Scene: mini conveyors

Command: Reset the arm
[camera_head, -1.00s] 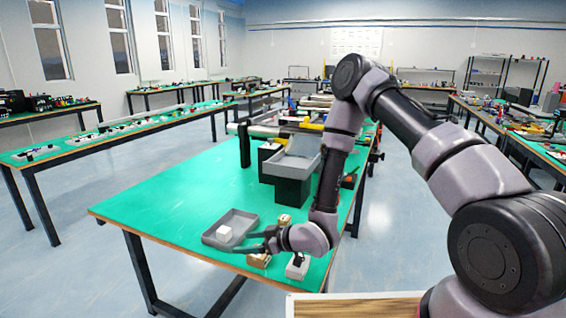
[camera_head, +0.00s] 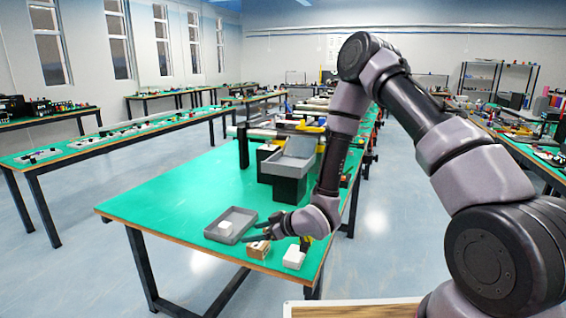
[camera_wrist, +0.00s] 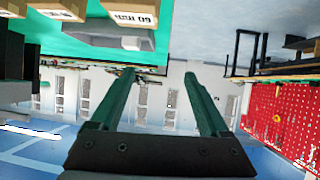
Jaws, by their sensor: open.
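My gripper (camera_head: 262,229) is open and empty. In the head view it hangs just above the front of the green table (camera_head: 170,205), its fingers pointing left beside a grey tray (camera_head: 209,236). A small white block (camera_head: 225,228) sits in that tray. A tan box (camera_head: 258,250) and a white box (camera_head: 294,257) stand on the table below and beside the gripper. In the wrist view the two dark green fingers (camera_wrist: 159,98) are wide apart with nothing between them. Labelled boxes (camera_wrist: 132,15) show at the top of that view.
A grey bin on a black stand (camera_head: 287,185) is farther back on the table, with conveyor parts behind it. A long green table (camera_head: 85,147) runs along the left. Floor lies clear between the tables. A red pegboard (camera_wrist: 285,115) shows in the wrist view.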

